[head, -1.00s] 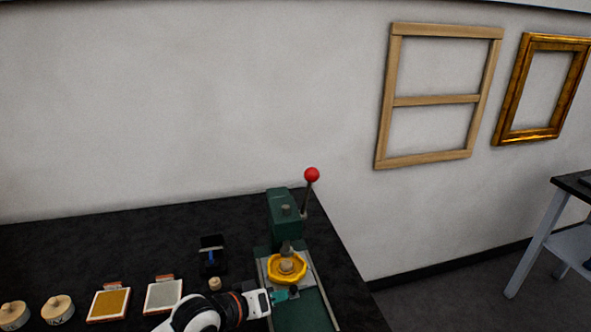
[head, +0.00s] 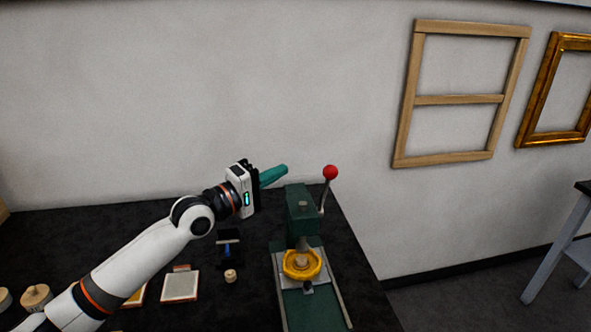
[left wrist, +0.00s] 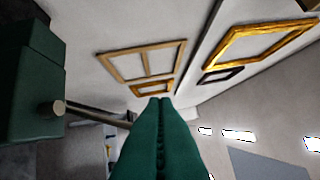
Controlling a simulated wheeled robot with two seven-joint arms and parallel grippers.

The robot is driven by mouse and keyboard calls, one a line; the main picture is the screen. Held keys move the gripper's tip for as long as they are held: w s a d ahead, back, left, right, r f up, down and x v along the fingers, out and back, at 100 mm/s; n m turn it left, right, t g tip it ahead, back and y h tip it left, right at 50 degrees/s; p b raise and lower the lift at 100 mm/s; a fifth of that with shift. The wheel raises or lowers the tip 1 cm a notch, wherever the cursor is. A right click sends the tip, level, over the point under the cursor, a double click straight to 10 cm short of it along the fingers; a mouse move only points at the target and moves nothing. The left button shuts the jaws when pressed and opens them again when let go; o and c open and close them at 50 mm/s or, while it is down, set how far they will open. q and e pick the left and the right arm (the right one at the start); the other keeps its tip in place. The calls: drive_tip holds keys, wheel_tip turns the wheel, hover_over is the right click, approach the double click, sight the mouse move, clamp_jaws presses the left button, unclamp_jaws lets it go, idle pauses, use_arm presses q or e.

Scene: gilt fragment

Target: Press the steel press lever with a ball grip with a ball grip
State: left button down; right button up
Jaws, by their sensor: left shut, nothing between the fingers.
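The green press (head: 301,212) stands on the black table. Its steel lever (head: 324,195) rises on the right side, topped by a red ball grip (head: 331,172). My left gripper (head: 284,171) is shut and empty, its teal fingers pointing right, left of the ball and apart from it in the head view. In the left wrist view the shut fingers (left wrist: 160,105) fill the lower middle. The green press head (left wrist: 30,85) is at left there, with a dark rod running from it towards the fingers. The red ball does not show there. My right gripper is not in view.
A yellow ring-shaped piece (head: 302,264) sits on the press plate under the ram. A small black stand (head: 229,246), a wooden knob (head: 230,276) and a grey pad (head: 180,286) lie left of the press. Frames hang on the wall behind.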

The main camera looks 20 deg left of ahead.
use_arm(q)
drive_tip(key=w+d+p, duration=0.5)
drive_tip(key=d+p, duration=0.1)
drive_tip(key=d, duration=0.1)
drive_tip(key=shift+w, duration=0.2)
idle(0.6)
drive_tip(key=s+d+f+m+h+b, duration=0.3)
drive_tip(key=f+m+b, duration=0.4)
drive_tip(key=b, duration=0.4)
drive_tip(key=s+d+f+m+g+h+b, duration=0.1)
drive_tip(key=s+d+f+m+h+b, duration=0.2)
drive_tip(key=s+f+m+h+b, duration=0.3)
drive_tip(key=s+f+m+b, duration=0.1)
drive_tip(key=m+b, duration=0.2)
drive_tip(key=b, duration=0.2)
drive_tip(key=shift+d+f+b, duration=0.15)
drive_tip(key=shift+d+b, duration=0.15)
drive_tip(key=shift+f, duration=0.15)
